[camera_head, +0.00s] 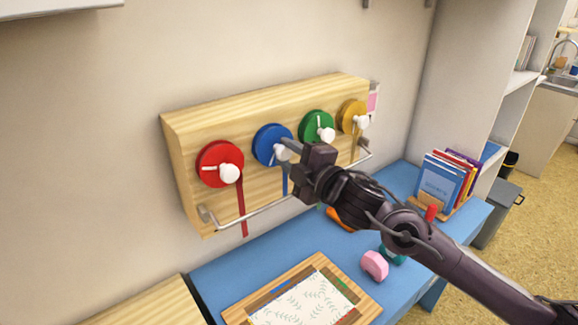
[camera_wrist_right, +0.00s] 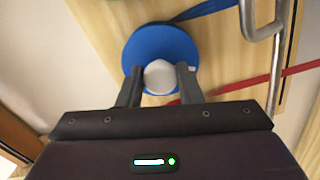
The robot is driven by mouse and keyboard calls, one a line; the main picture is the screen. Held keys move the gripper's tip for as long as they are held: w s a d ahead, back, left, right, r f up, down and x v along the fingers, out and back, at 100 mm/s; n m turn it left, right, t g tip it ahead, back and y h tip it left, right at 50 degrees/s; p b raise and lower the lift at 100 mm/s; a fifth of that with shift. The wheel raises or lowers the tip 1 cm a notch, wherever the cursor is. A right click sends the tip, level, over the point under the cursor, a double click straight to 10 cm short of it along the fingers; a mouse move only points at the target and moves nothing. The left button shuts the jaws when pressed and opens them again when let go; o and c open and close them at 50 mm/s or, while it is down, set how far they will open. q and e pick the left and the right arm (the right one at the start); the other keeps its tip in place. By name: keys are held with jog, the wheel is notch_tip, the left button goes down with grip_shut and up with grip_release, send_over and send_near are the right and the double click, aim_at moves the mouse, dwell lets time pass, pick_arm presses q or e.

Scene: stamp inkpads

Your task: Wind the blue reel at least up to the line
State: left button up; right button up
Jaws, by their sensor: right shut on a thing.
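The blue reel (camera_head: 269,142) is on the front of a wooden board (camera_head: 190,150) on the wall, between the red reel (camera_head: 216,165) and the green reel (camera_head: 316,124). Its blue ribbon (camera_head: 285,181) hangs below it. My right gripper (camera_head: 287,150) is at the blue reel, shut on its white knob (camera_wrist_right: 158,76). In the right wrist view the fingers stand on both sides of the knob, in front of the blue disc (camera_wrist_right: 150,45). The gripper hides part of the ribbon in the head view. My left gripper is not in view.
A yellow reel (camera_head: 351,115) is at the board's right end. A metal bar (camera_head: 268,207) runs along the board's lower front. The blue table (camera_head: 225,283) below holds a framed picture (camera_head: 303,300), a pink block (camera_head: 374,265) and a book stand (camera_head: 444,185).

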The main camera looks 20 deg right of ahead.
jog(key=shift+n+b, duration=1.7)
jog(key=shift+n, duration=0.5)
jog(key=o, duration=1)
jog(key=shift+b+v, duration=1.35)
jog(key=shift+v, duration=2.5)
